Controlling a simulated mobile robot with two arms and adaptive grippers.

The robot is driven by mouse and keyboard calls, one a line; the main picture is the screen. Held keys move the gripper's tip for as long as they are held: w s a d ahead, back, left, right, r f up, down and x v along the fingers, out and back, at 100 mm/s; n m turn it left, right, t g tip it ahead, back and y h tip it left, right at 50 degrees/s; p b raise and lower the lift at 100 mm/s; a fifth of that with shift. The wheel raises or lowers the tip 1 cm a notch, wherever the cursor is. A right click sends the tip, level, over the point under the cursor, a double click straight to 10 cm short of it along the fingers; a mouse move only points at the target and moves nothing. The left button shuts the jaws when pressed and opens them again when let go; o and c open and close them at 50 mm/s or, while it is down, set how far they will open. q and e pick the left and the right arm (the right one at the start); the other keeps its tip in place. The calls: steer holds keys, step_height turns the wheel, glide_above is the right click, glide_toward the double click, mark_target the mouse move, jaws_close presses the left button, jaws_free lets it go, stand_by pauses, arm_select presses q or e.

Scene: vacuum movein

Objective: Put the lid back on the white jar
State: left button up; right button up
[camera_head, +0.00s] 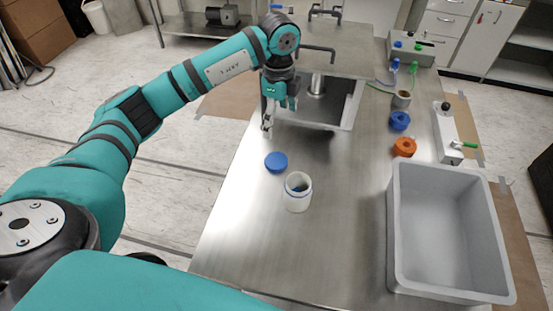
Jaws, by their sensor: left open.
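The white jar (298,196) stands upright and open on the steel table, with a blue band near its rim. A round blue lid (276,162) lies flat on the table just behind the jar and to its left. My left gripper (268,129) points down over the table's left edge, beyond the lid and apart from it. It is open and holds nothing that I can see. My right gripper is not in view.
A large grey bin (447,291) stands on the right front of the table. A sink (343,112) lies behind the gripper. Orange (405,147) and blue (400,121) ring-shaped parts and a white device (446,135) stand at the right. The table's front middle is clear.

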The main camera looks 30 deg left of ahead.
arm_select(q)
steer(key=p, duration=0.3)
glide_above(277, 161)
steer(key=f, duration=0.9)
steer(key=shift+w+f, duration=0.3)
steer(key=shift+f, duration=0.5)
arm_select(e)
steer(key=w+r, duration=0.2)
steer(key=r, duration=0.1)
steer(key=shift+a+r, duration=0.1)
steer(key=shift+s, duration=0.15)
arm_select(q)
steer(key=shift+s+f, duration=0.1)
steer(key=shift+f, duration=0.1)
step_height(277, 161, down, 4)
steer(key=shift+s+r+p, duration=0.1)
steer(key=shift+r+p, duration=0.05)
steer(key=shift+p, duration=0.85)
steer(key=shift+f, duration=0.55)
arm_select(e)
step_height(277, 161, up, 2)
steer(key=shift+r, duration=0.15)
arm_select(q)
steer(key=shift+c, duration=0.4)
